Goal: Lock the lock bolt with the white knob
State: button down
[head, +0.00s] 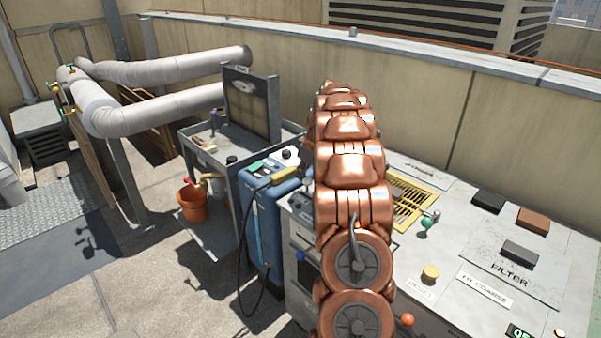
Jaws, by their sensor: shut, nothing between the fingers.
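I cannot make out a lock bolt with a white knob for certain. A small white rounded thing (290,155) with a dark spot shows just left of my copper arm, behind the blue machine (262,210); I cannot tell whether it is the knob. My arm rises through the middle and hides much of what lies behind it. My gripper does not show; the arm's far end points away from the camera. A metal lever with a green ball knob (426,222) sits on the grey bench (388,262), right of the arm.
The bench carries a yellow grate (411,203), a yellow button (430,272), an orange knob (407,320), dark blocks and a brown block (532,219). A grey cart (225,170), an orange bucket (192,203) and thick pipes (160,72) stand left. Floor at lower left is partly clear.

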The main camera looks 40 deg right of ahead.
aim_at(308, 179)
jog(key=s+b, duration=0.2)
jog(key=s, duration=0.1)
jog(key=shift+s+f, duration=0.1)
jog(key=shift+f, duration=0.05)
jog(key=shift+s, duration=0.55)
jog(key=w, duration=0.1)
jog(key=w+r, duration=0.1)
jog(key=w, duration=0.2)
jog(key=shift+w+a+r, duration=0.15)
jog(key=shift+a+r, duration=0.15)
jog(key=shift+r, duration=0.1)
jog(key=v, duration=0.9)
jog(key=shift+r, duration=0.2)
